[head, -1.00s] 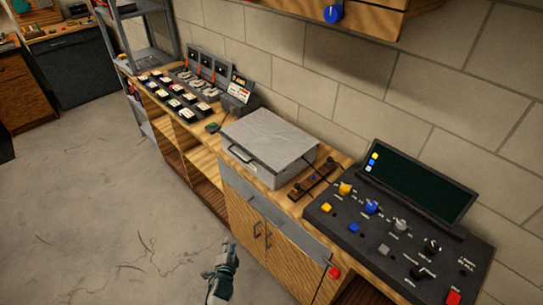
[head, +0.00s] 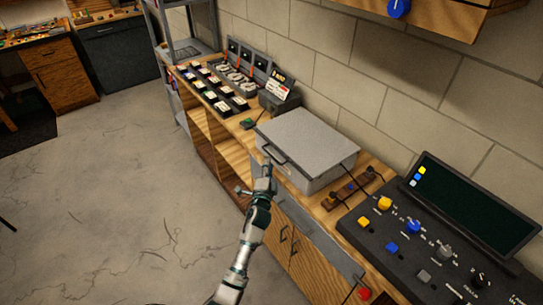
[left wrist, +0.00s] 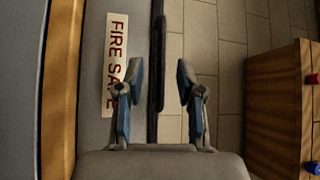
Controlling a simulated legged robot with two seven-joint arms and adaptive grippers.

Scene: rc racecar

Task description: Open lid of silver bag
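The silver bag is a flat grey metal case (head: 310,143) with its lid closed, on the wooden workbench. A dark handle (head: 274,154) is on its front side. My left gripper (head: 264,170) is raised in front of the case, close to the handle. In the left wrist view the left gripper (left wrist: 160,100) is open, with its two fingers apart and nothing held between them. The dark handle bar (left wrist: 158,65) lies ahead, between the fingers in the picture. A white "FIRE SAFE" label (left wrist: 116,60) shows on the case's grey face. My right gripper is not in view.
A black control panel (head: 435,240) with coloured knobs stands to the right on the workbench. Switch racks (head: 225,85) stand to the left. A block wall (head: 330,70) is behind the bench, and a wooden upper cabinet (head: 440,15) hangs above. The floor in front is clear.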

